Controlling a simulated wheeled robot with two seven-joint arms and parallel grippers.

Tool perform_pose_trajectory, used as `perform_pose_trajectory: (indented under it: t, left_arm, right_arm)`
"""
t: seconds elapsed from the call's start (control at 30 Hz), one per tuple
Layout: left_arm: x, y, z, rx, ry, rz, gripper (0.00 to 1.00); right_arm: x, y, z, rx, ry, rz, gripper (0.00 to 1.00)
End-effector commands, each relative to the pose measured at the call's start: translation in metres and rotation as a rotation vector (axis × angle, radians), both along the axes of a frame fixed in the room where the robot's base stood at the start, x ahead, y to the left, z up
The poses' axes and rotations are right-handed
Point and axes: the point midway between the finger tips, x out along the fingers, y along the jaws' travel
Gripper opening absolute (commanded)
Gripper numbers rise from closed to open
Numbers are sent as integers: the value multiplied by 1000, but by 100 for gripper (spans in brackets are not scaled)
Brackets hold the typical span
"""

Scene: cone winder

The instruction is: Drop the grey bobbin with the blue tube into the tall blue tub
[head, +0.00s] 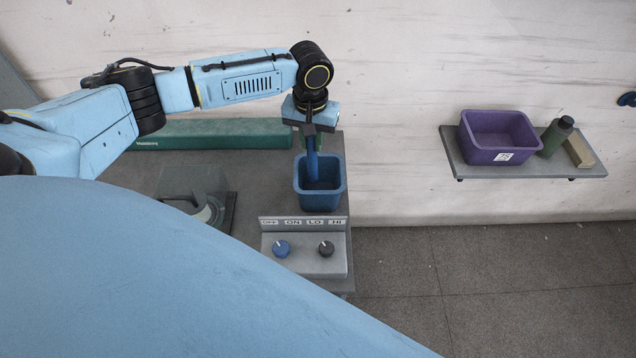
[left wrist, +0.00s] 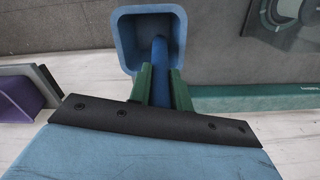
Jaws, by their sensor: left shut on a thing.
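My left gripper (head: 311,133) is above the back of the tall blue tub (head: 320,199), pointing down. Its green fingers are shut on a blue tube (head: 312,166), which hangs down over the tub's opening. In the left wrist view, the tube (left wrist: 161,60) runs from between the fingers of the gripper (left wrist: 161,78) toward the inside of the tub (left wrist: 124,40). I cannot make out a grey bobbin body on the tube. I cannot tell how deep the tube's lower end reaches. My right gripper is not in view.
The tub stands on a grey bench (head: 265,180) near its right edge. In front is a panel (head: 304,255) with two knobs. A long green box (head: 215,133) lies behind, and a grey device (head: 195,190) is left. A wall shelf (head: 530,170) at right holds a purple bin (head: 497,138).

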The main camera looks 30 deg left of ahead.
Motion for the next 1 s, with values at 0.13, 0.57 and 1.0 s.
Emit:
perform_pose_trajectory:
  t: [0.13,0.57,1.0]
  left_arm:
    - [0,0,1,0,0,0,1]
    - [0,0,1,0,0,0,45]
    - [1,0,52,-1,-6,-1,45]
  right_arm:
    - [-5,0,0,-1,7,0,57]
    - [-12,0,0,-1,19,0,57]
    - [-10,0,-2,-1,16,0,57]
